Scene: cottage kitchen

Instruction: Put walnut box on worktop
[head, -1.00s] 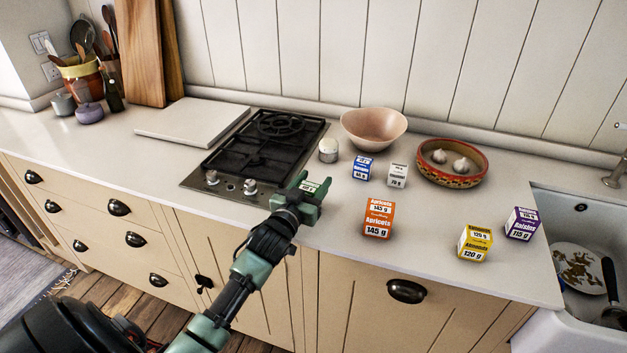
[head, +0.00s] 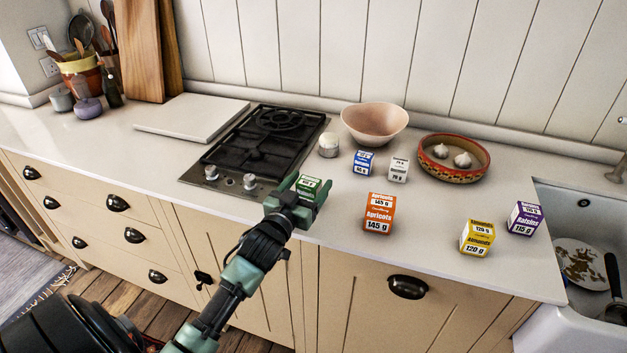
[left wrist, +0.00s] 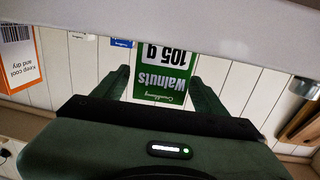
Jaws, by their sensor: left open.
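The walnut box (head: 308,186) is green with a white label and stands on the worktop (head: 340,237), right of the hob's front corner and near the front edge. In the left wrist view, the walnut box (left wrist: 162,75) reads "Walnuts 105 g" and shows upside down, its base at the worktop's surface. My left gripper (head: 307,194) is open, with its fingers on either side of the box. The same gripper (left wrist: 165,92) shows in the left wrist view with its palm apart from the box. Its fingers hide part of the box in the head view. My right gripper is not in view.
An orange apricots box (head: 379,214) stands close to the right. The hob (head: 255,150) is to the left; a sink (head: 585,235) is at the right.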

